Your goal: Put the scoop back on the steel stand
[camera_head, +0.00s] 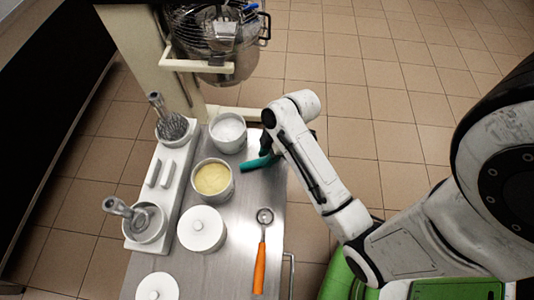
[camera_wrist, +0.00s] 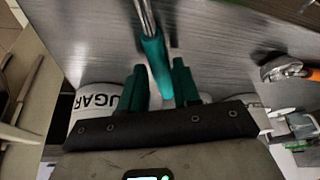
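My gripper (camera_wrist: 162,82) has teal fingers. In the head view, teal (camera_head: 256,163) shows over the steel stand top (camera_head: 266,195), right of the tubs; handle and fingers are hard to separate there. A second scoop with an orange handle (camera_head: 260,268) lies on the steel top near the right edge. It also shows in the wrist view (camera_wrist: 292,70).
A white tub (camera_head: 228,147), a tub of yellow contents (camera_head: 213,181) and lidded tubs (camera_head: 201,230) stand on the steel top. A white holder (camera_head: 170,185) with metal tools runs along the left. A mixer bowl (camera_head: 215,66) is behind. Bare steel surrounds the orange scoop.

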